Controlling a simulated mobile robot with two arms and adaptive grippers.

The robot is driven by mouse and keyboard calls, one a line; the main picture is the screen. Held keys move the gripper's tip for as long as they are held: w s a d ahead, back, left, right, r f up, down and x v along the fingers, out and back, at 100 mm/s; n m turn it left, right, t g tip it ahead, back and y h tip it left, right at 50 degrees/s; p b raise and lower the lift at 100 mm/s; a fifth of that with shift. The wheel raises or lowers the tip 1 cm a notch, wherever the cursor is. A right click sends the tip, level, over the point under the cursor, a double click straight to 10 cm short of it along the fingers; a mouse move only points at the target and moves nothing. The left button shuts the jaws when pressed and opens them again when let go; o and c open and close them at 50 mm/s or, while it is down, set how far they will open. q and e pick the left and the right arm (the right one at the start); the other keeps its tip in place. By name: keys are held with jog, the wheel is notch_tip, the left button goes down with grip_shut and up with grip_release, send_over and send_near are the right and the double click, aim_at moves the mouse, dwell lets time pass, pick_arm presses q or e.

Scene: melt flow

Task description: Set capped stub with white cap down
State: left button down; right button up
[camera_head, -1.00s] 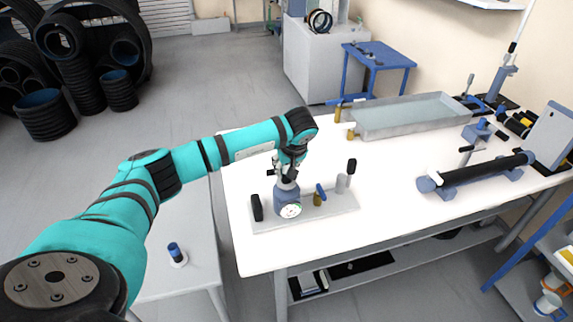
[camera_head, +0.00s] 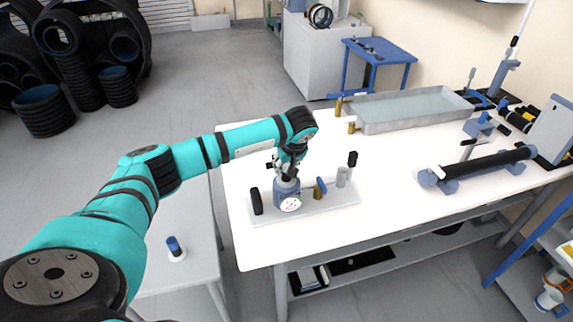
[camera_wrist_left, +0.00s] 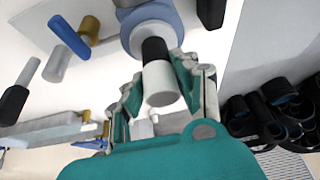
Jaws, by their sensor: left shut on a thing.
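My left gripper (camera_head: 287,176) hangs over the top of a blue-grey device with a round dial (camera_head: 287,195) on the white table. In the left wrist view the gripper (camera_wrist_left: 158,75) is shut on the capped stub, a short cylinder with a white end (camera_wrist_left: 160,86) towards the camera and a black part beyond it. The stub's far end meets or overlaps the blue-grey device's round top (camera_wrist_left: 143,20); I cannot tell whether they touch. In the head view the stub is hidden by the gripper. My right gripper is out of view.
The device stands on a pale base plate (camera_head: 325,205) with a black cylinder (camera_head: 256,200), a brass piece (camera_head: 318,192) and a grey cylinder (camera_head: 342,177). A water tray (camera_head: 410,125) lies behind. The table's front middle is clear.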

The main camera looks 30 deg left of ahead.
pick_arm(q)
jog(key=shift+f, duration=0.15)
dwell(0.3)
jog(key=c, duration=0.9)
grip_release()
jog(key=v, duration=1.2)
